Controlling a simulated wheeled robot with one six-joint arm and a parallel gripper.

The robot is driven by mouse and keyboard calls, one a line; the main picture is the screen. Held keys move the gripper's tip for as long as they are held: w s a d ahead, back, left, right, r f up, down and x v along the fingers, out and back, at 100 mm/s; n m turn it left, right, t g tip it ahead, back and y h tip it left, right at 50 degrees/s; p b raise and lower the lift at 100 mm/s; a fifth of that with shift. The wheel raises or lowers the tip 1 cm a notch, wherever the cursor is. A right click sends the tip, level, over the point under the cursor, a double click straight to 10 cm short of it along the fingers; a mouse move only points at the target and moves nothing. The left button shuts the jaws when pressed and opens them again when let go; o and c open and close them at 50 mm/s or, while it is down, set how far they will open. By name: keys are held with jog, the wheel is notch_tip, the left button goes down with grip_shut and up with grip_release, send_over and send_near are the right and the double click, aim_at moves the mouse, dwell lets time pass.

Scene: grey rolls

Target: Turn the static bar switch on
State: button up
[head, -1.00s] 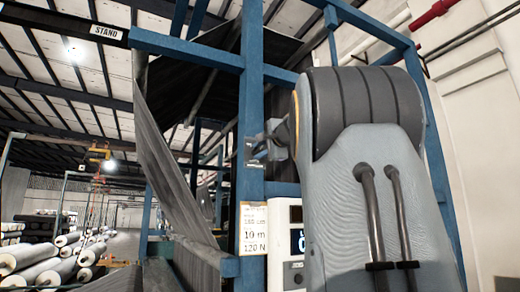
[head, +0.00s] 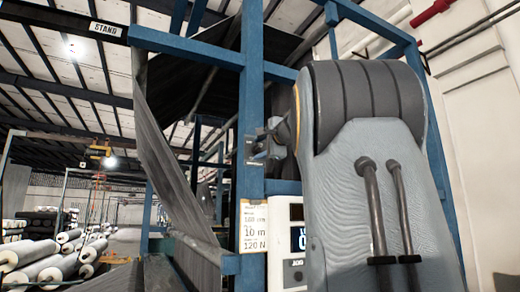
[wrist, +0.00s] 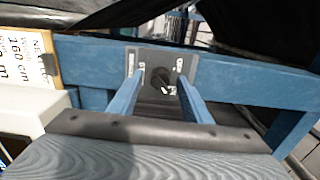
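The static bar switch is a dark round knob (wrist: 158,88) on a small grey plate (wrist: 133,63) with light labels, fixed to a blue frame beam. In the head view the plate (head: 249,148) shows edge-on at the upright blue post. My gripper (wrist: 160,80) has its two blue-grey fingers apart, one on each side of the knob in the wrist view. Gaps show between the fingers and the knob, and I cannot tell how far the tips are from the plate. In the head view my gripper (head: 264,142) is close to the plate, partly hidden by my arm.
A paper label (head: 254,226) with printed numbers hangs on the post, beside a white control box (head: 284,262) with a display. Grey fabric (head: 172,165) hangs left of the post. White rolls (head: 60,268) lie at the far left. A pale wall stands at the right.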

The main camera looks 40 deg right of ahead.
jog(key=b+v, duration=0.3)
jog(key=v, duration=0.4)
jog(key=shift+s, duration=0.4)
jog(key=shift+a, duration=0.1)
jog(key=w+a+f+n+g+y, duration=0.1)
jog(key=w+a+f+n+g, duration=0.3)
jog(key=f, duration=1.1)
jog(key=w+a+f+n+g+y, duration=0.15)
jog(key=a+f, duration=0.55)
jog(key=f, duration=0.7)
jog(key=w+a+f+n+g+y, duration=0.25)
jog(key=a+f, duration=0.25)
jog(key=f, duration=1)
jog(key=s+a+f+n+g, duration=0.2)
jog(key=s+a+f+n, duration=0.15)
jog(key=a+f, duration=0.4)
jog(key=s+a+f+n+g, duration=0.2)
jog(key=s+a+f, duration=0.2)
jog(key=f, duration=0.7)
jog(key=s+a+f+n+g, duration=0.2)
jog(key=s+a+f+n, duration=0.1)
jog(key=s+f, duration=0.4)
jog(key=s+a+f+n+g, duration=0.2)
jog(key=s+a+f+n, duration=0.2)
jog(key=s+f, duration=0.3)
jog(key=s+a, duration=0.1)
jog(key=s, duration=0.2)
jog(key=shift+s+a+f+g+h, duration=0.2)
jog(key=shift+s+f+g+h, duration=0.1)
jog(key=shift+f, duration=0.05)
